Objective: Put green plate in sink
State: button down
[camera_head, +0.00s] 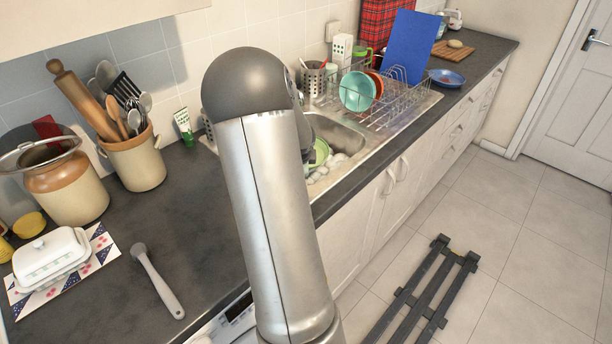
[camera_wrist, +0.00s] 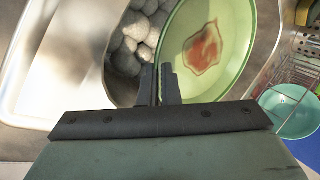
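The green plate (camera_wrist: 232,50) has a red-brown stain in its middle and fills the upper middle of the wrist view. In the head view only a sliver of the plate (camera_head: 321,152) shows beside my arm, at the sink. My gripper (camera_wrist: 160,75) has its fingers close together at the plate's near-left rim, with the rim between them. In the head view my arm hides the gripper. The steel sink (camera_head: 350,137) lies around and below the plate; how high the plate is above it is not clear.
Pale rounded lumps (camera_wrist: 132,42) lie in a sink recess beside the plate. A dish rack (camera_head: 400,105) holds a turquoise bowl (camera_head: 357,91) and a blue board (camera_head: 410,47) close by. A utensil crock (camera_head: 134,160) and a grey-handled brush (camera_head: 158,282) are on the counter at left.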

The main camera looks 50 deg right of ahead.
jog(key=w+d+f, duration=0.1)
jog(key=d, duration=0.1)
jog(key=w+d+f+p, duration=0.1)
jog(key=d, duration=0.1)
jog(key=w+d+f, duration=0.1)
jog(key=d, duration=0.1)
jog(key=shift+w, duration=0.1)
jog(key=x, duration=0.6)
jog(key=s+p+x, duration=0.1)
jog(key=x, duration=0.3)
jog(key=shift+s+f, duration=0.1)
jog(key=shift+f, duration=0.05)
jog(key=shift+f+b, duration=0.25)
jog(key=shift+b, duration=0.15)
jog(key=c, duration=1.6)
grip_release()
jog(key=shift+a, duration=0.1)
jog(key=shift+c, duration=0.2)
